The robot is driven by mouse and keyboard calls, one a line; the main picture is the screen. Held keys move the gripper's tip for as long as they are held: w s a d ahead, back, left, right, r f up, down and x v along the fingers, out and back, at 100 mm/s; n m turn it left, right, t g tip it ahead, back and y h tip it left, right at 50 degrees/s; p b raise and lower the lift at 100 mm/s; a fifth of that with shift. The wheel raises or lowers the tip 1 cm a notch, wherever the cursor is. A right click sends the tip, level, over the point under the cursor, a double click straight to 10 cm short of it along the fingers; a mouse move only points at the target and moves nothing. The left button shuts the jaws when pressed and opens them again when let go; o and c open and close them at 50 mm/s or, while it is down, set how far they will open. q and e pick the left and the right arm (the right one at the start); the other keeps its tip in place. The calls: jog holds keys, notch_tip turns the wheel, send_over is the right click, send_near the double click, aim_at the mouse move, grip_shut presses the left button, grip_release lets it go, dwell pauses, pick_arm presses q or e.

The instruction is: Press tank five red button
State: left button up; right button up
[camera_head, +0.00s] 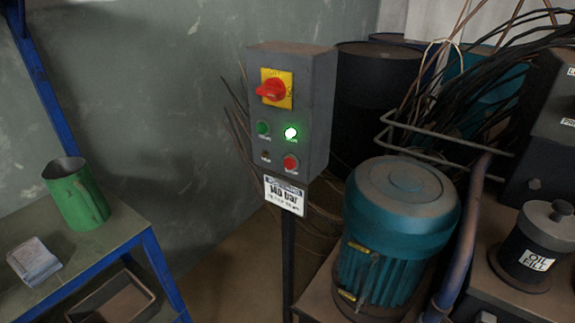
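A grey control box (314,110) stands on a dark post in the middle of the view. Its front has a red rotary switch (271,90) on a yellow plate at the top. Below are an unlit green button (263,128) and a brightly lit green lamp (291,133). At the bottom are a small dark knob or lamp (265,155) and a red button (291,162). A white label (284,194) hangs under the box and seems to read "140 bar". I see no readable "tank five" marking. Neither gripper is in view.
A teal motor (392,225) stands right of the post, with an oil-fill canister (536,240) further right. A bench (125,236) with a green jug (76,195) and a folded cloth or paper stack (33,261) is at left. Cables and dark drums (375,85) fill the back right.

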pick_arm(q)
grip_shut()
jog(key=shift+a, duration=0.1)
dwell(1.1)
